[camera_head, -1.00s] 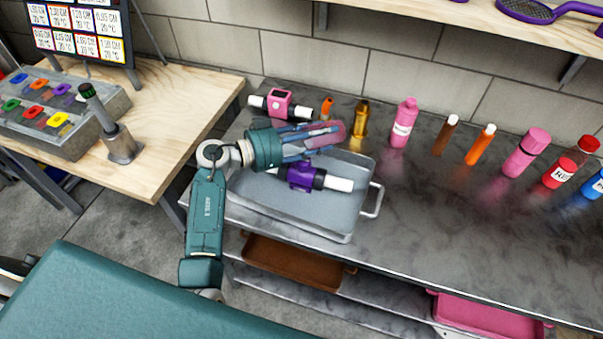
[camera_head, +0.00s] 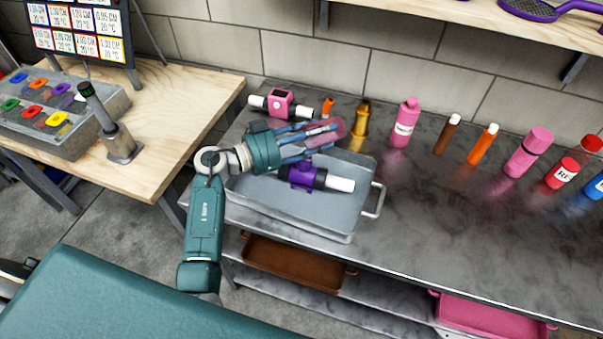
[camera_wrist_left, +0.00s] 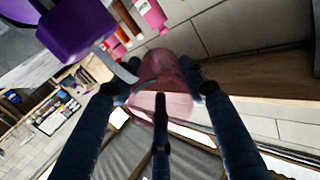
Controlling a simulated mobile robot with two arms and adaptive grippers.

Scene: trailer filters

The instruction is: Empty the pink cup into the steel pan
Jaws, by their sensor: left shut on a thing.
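My left gripper (camera_head: 306,137) is shut on the translucent pink cup (camera_head: 333,128) and holds it above the far side of the steel pan (camera_head: 330,216). In the left wrist view the pink cup (camera_wrist_left: 165,85) sits between the fingers of the left gripper (camera_wrist_left: 165,88). In the head view the cup lies tilted on its side; its contents cannot be made out. The steel pan stands on the metal table, with a purple device with white ends (camera_head: 303,176) in or over it. My right gripper is not in view.
Behind the pan are a pink device (camera_head: 281,103), a small orange bottle (camera_head: 327,107) and a gold bottle (camera_head: 361,119). To the right stand a pink bottle (camera_head: 404,122) and several more bottles. The metal table (camera_head: 450,215) is bare at front right.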

